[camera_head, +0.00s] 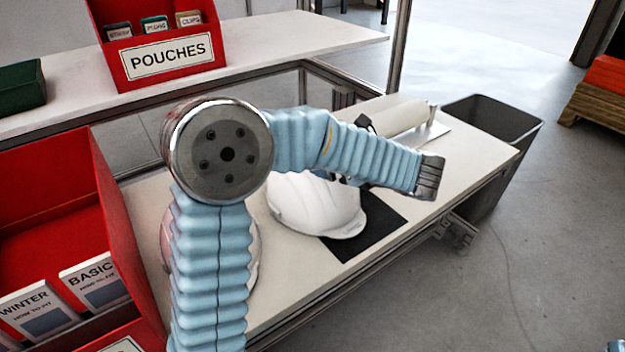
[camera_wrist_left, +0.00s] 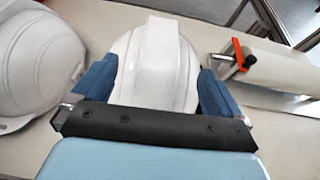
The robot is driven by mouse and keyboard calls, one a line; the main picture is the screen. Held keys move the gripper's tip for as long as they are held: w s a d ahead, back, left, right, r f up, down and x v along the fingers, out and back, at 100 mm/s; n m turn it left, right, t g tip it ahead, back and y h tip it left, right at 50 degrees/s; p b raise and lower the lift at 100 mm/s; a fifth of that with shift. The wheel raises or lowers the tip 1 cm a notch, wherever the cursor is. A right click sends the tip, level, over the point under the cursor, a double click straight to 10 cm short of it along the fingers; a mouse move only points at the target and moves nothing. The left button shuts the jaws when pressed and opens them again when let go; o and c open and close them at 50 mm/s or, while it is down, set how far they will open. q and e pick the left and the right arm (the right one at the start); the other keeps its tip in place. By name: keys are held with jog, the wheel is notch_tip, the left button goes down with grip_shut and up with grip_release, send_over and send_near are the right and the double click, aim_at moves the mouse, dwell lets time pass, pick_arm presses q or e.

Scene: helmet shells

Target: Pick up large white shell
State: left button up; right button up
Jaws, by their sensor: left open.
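A white helmet shell (camera_head: 315,207) sits on the bench on a black mat, partly hidden by my left arm. In the left wrist view this shell (camera_wrist_left: 152,60) lies between the blue fingers of my left gripper (camera_wrist_left: 157,72). The gripper is open, with one finger at each side of the shell; I cannot tell whether they touch it. In the head view the gripper is mostly hidden behind my forearm. A second white shell (camera_wrist_left: 38,62) stands left of the gripper; in the head view only its edges (camera_head: 253,262) show behind my arm. My right gripper is not in view.
A white roll (camera_head: 398,117) lies behind the shell; an orange clamp (camera_wrist_left: 241,54) is beside it. A red bin with booklets (camera_head: 95,280) stands at the left. A grey bin (camera_head: 510,125) stands beyond the bench's right end.

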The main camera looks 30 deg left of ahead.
pick_arm(q)
jog(key=x, duration=0.5)
jog(key=shift+a+r, duration=0.1)
jog(key=shift+r, duration=0.15)
